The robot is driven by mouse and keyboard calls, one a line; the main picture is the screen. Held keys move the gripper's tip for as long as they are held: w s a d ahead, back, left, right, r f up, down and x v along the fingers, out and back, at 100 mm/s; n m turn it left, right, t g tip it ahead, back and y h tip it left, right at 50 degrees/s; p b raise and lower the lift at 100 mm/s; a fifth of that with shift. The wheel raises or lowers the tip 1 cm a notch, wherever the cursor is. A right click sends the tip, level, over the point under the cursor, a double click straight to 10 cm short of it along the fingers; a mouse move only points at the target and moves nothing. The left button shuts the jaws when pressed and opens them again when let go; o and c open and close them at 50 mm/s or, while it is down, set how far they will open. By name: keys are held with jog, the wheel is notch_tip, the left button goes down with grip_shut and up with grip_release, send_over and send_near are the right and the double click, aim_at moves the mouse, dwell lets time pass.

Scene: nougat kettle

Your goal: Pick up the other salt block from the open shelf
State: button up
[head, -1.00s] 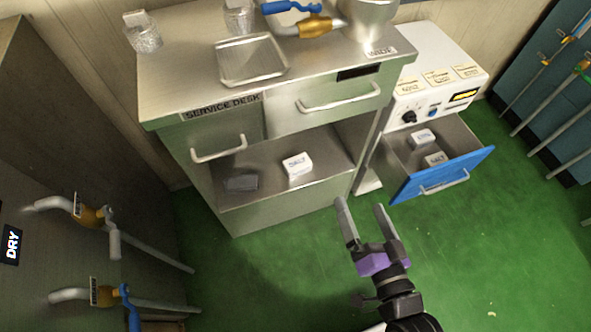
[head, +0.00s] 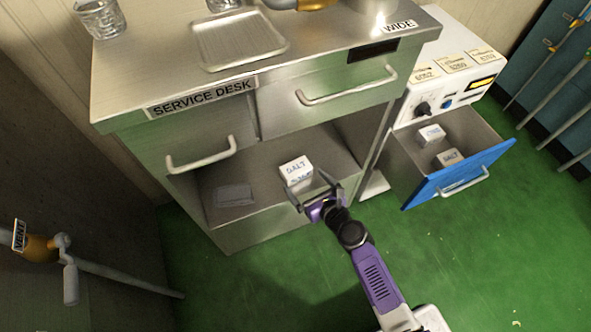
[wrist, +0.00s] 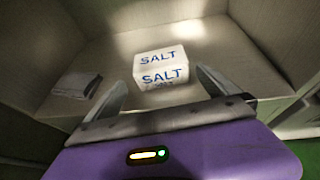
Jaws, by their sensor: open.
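A white salt block (head: 296,170) with blue SALT lettering sits on the open shelf (head: 262,205) of the service desk. It also shows in the wrist view (wrist: 162,70), ahead of and between my fingers. My gripper (head: 312,196) is open and empty at the shelf's front edge, just in front of the block. In the wrist view one finger lies to each side of the block's near face; I cannot tell whether they touch it.
A flat grey item (head: 235,195) lies on the shelf left of the block. Drawer handles (head: 345,88) stick out above the shelf. The open drawer juts out at the right. Green floor in front is clear.

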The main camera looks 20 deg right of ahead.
aim_at(296, 171)
jog(key=b+x, duration=0.3)
jog(key=x, duration=0.3)
jog(key=shift+w+f, duration=0.4)
jog(key=shift+w, duration=0.4)
jog(key=shift+c, duration=0.4)
jog(key=c, duration=1.8)
